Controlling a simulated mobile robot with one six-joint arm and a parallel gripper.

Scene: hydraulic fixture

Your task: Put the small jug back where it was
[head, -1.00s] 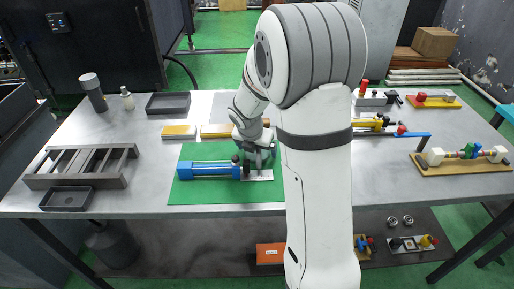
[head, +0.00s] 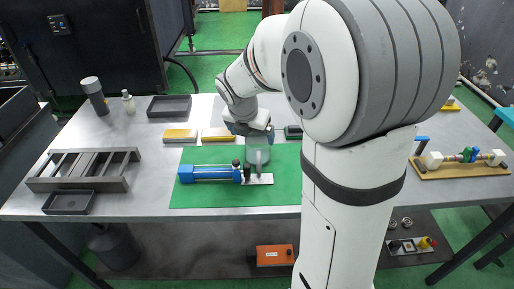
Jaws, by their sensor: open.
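A small translucent grey jug (head: 257,152) stands upright around the back edge of the green mat (head: 225,200), with its handle towards me. It is just behind the blue hydraulic cylinder (head: 210,173) and its metal plate (head: 262,179). I cannot tell whether its base touches the plate. My gripper (head: 252,134) is just behind and above the jug's rim in the picture. It is open; its fingertips are hard to make out, and I cannot tell whether they touch the jug.
A slotted dark rack (head: 85,168), black trays (head: 168,106) and bottles (head: 95,96) stand at left. My arm hides much of the table's right side.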

